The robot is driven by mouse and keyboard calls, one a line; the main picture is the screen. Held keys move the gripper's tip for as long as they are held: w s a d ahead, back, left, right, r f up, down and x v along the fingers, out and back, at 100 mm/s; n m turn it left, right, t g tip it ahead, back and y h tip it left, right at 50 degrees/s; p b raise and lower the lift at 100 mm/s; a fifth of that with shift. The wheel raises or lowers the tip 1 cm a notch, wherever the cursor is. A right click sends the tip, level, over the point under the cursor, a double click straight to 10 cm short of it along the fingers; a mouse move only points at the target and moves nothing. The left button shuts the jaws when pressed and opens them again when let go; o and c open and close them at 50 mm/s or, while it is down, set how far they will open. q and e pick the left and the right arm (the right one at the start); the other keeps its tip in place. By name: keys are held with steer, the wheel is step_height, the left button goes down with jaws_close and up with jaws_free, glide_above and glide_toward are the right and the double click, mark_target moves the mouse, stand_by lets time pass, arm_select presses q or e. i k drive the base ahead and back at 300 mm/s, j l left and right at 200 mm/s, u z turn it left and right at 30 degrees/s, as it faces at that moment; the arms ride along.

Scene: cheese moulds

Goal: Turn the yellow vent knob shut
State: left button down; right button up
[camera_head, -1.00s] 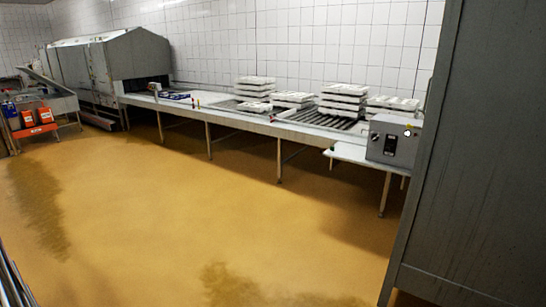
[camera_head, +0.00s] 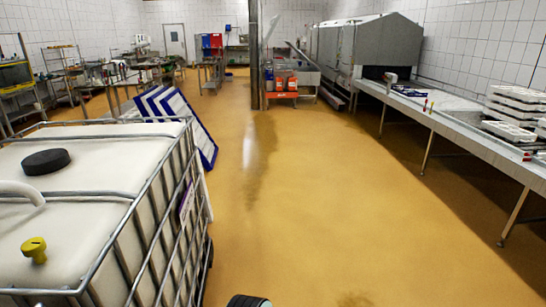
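The yellow vent knob (camera_head: 34,247) sits on the flat top of a white caged tank (camera_head: 100,165) at the left front. It is a small knob with a raised grip on its top. A black round cap (camera_head: 46,161) and a white curved pipe lie behind it on the same tank top. Neither of my grippers shows, and nothing touches the knob. A small dark and teal rounded part, probably mine, shows at the bottom edge.
The tank's metal cage bars (camera_head: 150,215) rim its top and side. A blue and white striped board (camera_head: 178,118) leans behind it. A long conveyor table (camera_head: 440,120) runs along the right. The yellow-brown floor (camera_head: 320,210) between is clear.

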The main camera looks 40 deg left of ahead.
mark_target(34, 247)
steer(key=i+u, duration=0.15)
steer(key=u, duration=0.25)
steer(key=i+u, duration=0.1)
steer(key=u, duration=0.3)
steer(key=i+l+u, duration=0.1)
steer(key=u, duration=0.3)
steer(key=i+l+u, duration=0.1)
steer(key=u, duration=0.3)
